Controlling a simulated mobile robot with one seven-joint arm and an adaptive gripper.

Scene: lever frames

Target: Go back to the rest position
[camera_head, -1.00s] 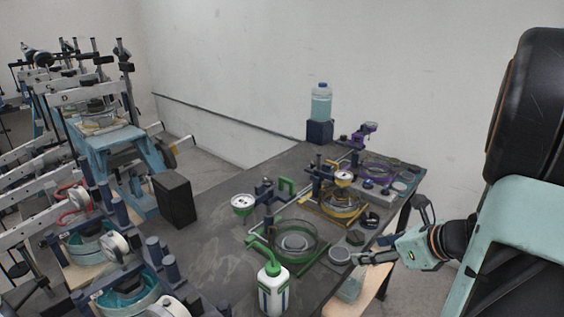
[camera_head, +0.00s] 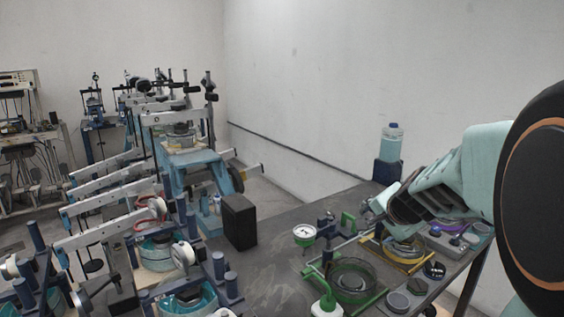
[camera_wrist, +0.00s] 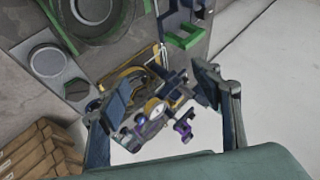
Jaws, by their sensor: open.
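My gripper (camera_wrist: 163,90) is open and empty in the wrist view, with one finger at each side of the picture. In the head view my forearm and gripper (camera_head: 378,206) are raised over the far right of the table (camera_head: 290,222). They hide part of the tabletop equipment. Between the fingers, in the wrist view, a device with a yellow frame, a round dial (camera_wrist: 155,108) and purple parts shows farther below, apart from the fingers.
A green ring device (camera_head: 352,282) and a white bottle with a green spout (camera_head: 325,303) stand near the front. A blue bottle (camera_head: 391,140) stands on a dark block at the back. A black box (camera_head: 239,222) and lever frames (camera_head: 180,150) are on the left.

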